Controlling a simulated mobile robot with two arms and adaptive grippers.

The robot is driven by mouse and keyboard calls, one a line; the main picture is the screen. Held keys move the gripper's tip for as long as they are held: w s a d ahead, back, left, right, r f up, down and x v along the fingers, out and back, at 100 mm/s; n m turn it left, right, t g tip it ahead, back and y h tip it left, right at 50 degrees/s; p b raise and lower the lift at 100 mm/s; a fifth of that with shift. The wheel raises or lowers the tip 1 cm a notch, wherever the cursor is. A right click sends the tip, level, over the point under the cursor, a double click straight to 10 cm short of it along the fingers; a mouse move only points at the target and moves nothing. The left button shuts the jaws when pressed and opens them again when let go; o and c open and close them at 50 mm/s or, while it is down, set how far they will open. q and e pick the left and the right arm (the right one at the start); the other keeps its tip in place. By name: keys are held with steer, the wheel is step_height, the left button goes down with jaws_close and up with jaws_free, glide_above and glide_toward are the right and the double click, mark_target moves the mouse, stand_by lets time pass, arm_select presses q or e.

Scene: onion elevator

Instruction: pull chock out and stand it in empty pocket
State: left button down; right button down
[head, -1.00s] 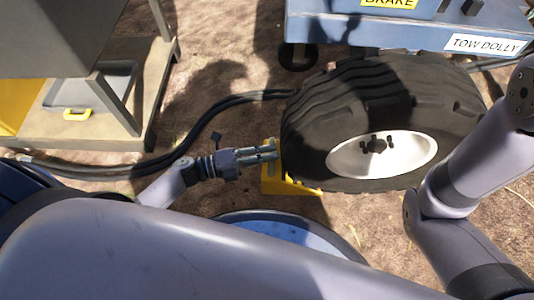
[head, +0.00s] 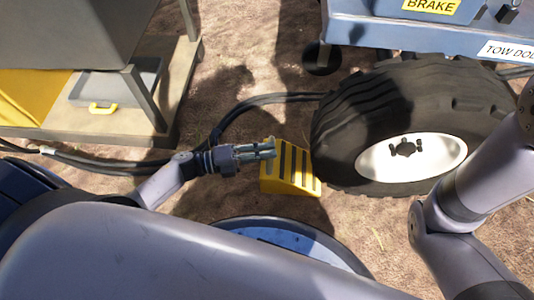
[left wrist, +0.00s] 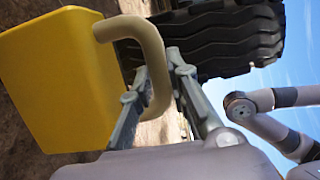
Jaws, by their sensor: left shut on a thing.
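The yellow chock (head: 290,168) with black stripes lies on the ground at the left of the big tyre (head: 345,130). Its right edge is close to the tyre, and in the head view I cannot tell whether they touch. My left gripper (head: 272,149) is shut on the chock's tan handle (left wrist: 150,40), at the chock's left side. In the left wrist view, the fingers (left wrist: 155,85) lie either side of the handle, and the chock's plain yellow face (left wrist: 60,80) fills the left. My right arm shows at the right, but its gripper is out of view. I cannot make out an empty pocket.
A blue tow dolly (head: 400,32) stands behind the tyre. A black hose (head: 240,108) runs over the dirt behind my left gripper. A metal stand (head: 150,118) with a grey, yellow-handled bin (head: 115,90) is at the upper left.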

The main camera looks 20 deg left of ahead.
arm_select(q)
steer(key=shift+a, duration=0.15)
steer(key=c, duration=1.4)
jaws_free()
steer(key=shift+c, duration=0.2)
steer(key=v, duration=1.2)
steer(key=shift+f, duration=0.1)
